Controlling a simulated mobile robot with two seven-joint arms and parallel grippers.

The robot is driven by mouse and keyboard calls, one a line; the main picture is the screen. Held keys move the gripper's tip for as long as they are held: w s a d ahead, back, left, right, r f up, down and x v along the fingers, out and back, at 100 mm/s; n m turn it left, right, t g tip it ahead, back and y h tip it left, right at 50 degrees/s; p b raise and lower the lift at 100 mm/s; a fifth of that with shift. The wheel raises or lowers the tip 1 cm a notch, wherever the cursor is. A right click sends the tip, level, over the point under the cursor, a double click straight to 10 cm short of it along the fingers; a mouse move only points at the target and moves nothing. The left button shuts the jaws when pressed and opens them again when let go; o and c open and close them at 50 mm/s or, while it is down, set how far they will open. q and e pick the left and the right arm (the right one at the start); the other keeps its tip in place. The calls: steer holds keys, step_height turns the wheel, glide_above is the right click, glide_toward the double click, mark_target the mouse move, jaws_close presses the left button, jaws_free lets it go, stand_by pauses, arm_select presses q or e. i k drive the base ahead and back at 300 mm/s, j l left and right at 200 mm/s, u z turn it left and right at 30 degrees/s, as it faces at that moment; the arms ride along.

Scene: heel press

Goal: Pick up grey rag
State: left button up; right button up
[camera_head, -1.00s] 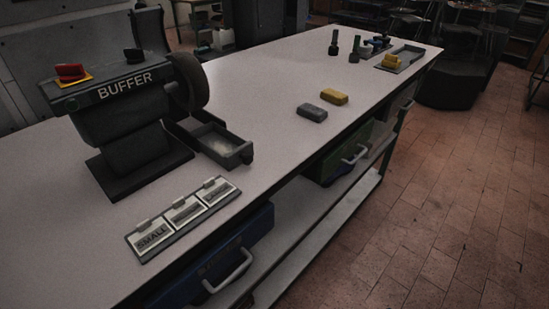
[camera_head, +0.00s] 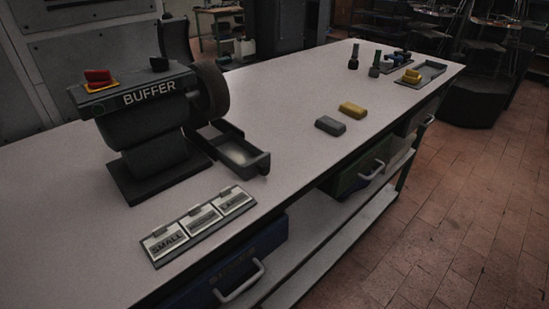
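A grey block-shaped item (camera_head: 330,126), which may be the grey rag, lies on the white workbench (camera_head: 290,100) near its front edge. It looks like a folded cloth or a bar; I cannot tell which. A similar yellow item (camera_head: 352,110) lies just behind it to the right, close to it. Neither of my grippers shows in the head view.
A buffer machine (camera_head: 150,125) with a wheel and an open tray (camera_head: 238,155) stands left. A label plate (camera_head: 200,225) lies before it. Dark upright tools (camera_head: 374,65) and a tray (camera_head: 425,75) are at the far end. Drawers with handles (camera_head: 372,168) sit below.

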mark_target(335, 128)
steer(key=l+u, duration=0.1)
steer(key=u, duration=0.25)
steer(key=l+u, duration=0.15)
steer(key=u, duration=0.2)
steer(key=i+l+u, duration=0.1)
steer(key=u, duration=0.25)
steer(key=l+u, duration=0.25)
steer(key=l, duration=0.2)
steer(key=k+l+u, duration=0.1)
steer(key=l+u, duration=0.15)
steer(key=l, duration=0.15)
steer(key=l+u, duration=0.1)
steer(key=l, duration=0.35)
steer(key=k+l+u, duration=0.1)
steer(key=l, duration=0.3)
steer(key=k, duration=0.05)
